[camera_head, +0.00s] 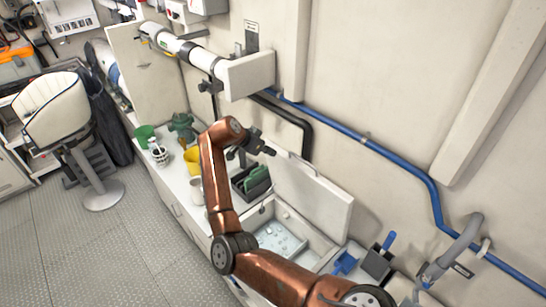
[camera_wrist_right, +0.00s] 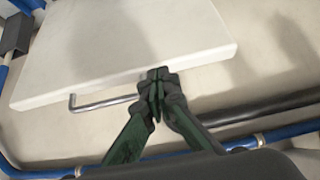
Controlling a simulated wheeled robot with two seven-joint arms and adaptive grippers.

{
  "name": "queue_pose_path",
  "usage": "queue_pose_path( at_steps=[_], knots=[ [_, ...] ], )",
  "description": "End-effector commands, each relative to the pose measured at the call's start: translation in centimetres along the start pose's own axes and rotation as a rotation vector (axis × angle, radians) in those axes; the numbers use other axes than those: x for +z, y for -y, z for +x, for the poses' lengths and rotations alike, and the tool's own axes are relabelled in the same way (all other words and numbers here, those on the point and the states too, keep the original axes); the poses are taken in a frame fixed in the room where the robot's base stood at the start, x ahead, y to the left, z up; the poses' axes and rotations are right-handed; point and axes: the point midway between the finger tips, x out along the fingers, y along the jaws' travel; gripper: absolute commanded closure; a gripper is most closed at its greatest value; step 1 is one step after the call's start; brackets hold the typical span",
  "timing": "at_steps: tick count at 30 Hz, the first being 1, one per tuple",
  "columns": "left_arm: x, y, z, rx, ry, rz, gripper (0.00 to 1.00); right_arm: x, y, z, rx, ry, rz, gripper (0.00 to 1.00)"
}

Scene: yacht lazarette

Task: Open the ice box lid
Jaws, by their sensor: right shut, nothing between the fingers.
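The ice box (camera_head: 327,257) is a white-walled bin in the counter, with loose ice in it. Its white lid (camera_head: 318,198) stands raised on the wall side, and the box's inside shows. In the wrist view the lid (camera_wrist_right: 125,45) fills the upper part, with a thin metal bar handle (camera_wrist_right: 100,103) at its edge. My right gripper (camera_head: 268,150) is by the lid's upper left corner. In the wrist view the right gripper (camera_wrist_right: 157,80) is shut and empty, its tips close to the lid's edge; whether they touch it I cannot tell. My left gripper is not in view.
A dark caddy with green items (camera_head: 250,181), a yellow cup (camera_head: 193,160) and a green cup (camera_head: 145,134) stand on the counter. Blue scoops (camera_head: 345,263) lie right of the box. A blue pipe (camera_head: 390,157) runs along the wall. My right arm crosses over the counter.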

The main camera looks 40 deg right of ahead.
Motion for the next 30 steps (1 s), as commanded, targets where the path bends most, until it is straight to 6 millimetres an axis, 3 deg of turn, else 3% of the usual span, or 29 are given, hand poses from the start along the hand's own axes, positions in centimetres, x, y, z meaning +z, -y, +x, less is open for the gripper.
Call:
queue_pose_path(
  at_steps=[6,12,23,30],
  knots=[
    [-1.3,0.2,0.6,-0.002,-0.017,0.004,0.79,0.0,0.1,-3.9,-0.003,-0.001,0.001,1.00],
    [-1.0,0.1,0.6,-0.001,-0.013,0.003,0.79,-0.1,0.0,-5.2,-0.002,-0.001,0.000,1.00],
    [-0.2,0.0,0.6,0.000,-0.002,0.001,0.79,-0.1,0.0,-5.3,-0.001,-0.001,0.001,1.00],
    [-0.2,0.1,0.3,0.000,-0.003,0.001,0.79,-0.1,-0.1,-3.1,0.001,0.000,0.001,1.00]
  ],
)
